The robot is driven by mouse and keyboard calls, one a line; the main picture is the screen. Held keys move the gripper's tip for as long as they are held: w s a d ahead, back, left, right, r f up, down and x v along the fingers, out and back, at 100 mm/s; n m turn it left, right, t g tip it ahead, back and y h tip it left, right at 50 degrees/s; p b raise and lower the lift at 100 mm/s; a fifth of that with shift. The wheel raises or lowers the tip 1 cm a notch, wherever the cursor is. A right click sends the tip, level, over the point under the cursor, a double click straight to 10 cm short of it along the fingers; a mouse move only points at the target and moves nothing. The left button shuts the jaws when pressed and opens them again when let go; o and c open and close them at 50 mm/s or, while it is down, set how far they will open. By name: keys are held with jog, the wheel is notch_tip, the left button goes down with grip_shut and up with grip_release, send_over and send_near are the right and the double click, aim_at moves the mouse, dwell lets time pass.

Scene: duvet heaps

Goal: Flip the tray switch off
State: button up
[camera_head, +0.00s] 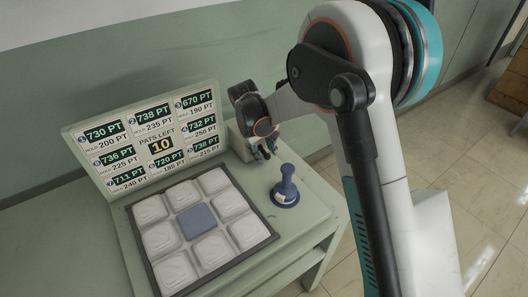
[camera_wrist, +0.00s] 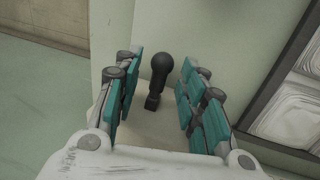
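The switch (camera_wrist: 160,72) shows in the wrist view as a dark lever with a rounded knob above a small dark foot. It stands between the two teal-padded fingers of my gripper (camera_wrist: 161,82), with a visible gap on each side. My gripper is open and empty. In the head view my gripper (camera_head: 264,150) is at the back right of the table, over a small pale box (camera_head: 236,143), and the switch is hidden there. The tray (camera_head: 141,249) has a dark frame, white puffy squares and a blue middle square. I cannot tell the switch's setting.
A score panel (camera_head: 155,143) stands behind the tray on the pale green table (camera_head: 314,220). A blue-handled stamp-like piece (camera_head: 286,188) stands upright right of the tray, in front of my gripper. A green wall is close behind. Tiled floor (camera_head: 450,160) lies open to the right.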

grip_shut()
jog(key=shift+s+d+f+t+y+b, duration=0.15)
jog(key=shift+f+t+y+b, duration=0.2)
jog(key=shift+t+y, duration=0.35)
jog(key=shift+f+t+y+b, duration=0.3)
jog(key=shift+t, duration=0.6)
grip_release()
